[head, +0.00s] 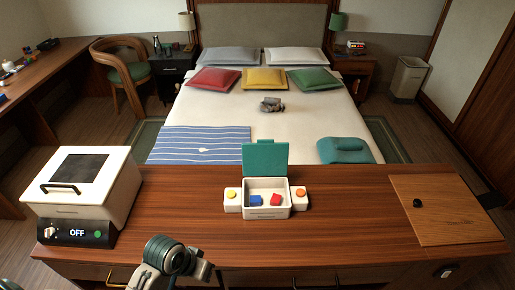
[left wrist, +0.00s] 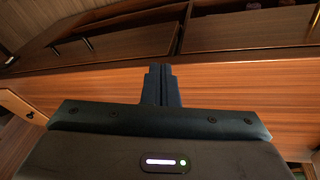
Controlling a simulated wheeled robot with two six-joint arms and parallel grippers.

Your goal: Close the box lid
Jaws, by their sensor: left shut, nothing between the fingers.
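In the head view the white box (head: 266,211) stands on the wooden counter at its middle, with its teal lid (head: 265,158) standing upright at the back, open. In the left wrist view my left gripper (left wrist: 161,72) is shut and empty, in front of the wooden drawer fronts. In the head view part of my left arm shows at the bottom, left of the box and apart from it. My right gripper is in neither view.
White side blocks with a yellow button (head: 232,195) and an orange button (head: 300,193) flank the box. A white appliance marked OFF (head: 82,197) stands on the counter's left. A wooden board (head: 445,210) with a black knob lies on the right. The counter (head: 350,215) is clear between.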

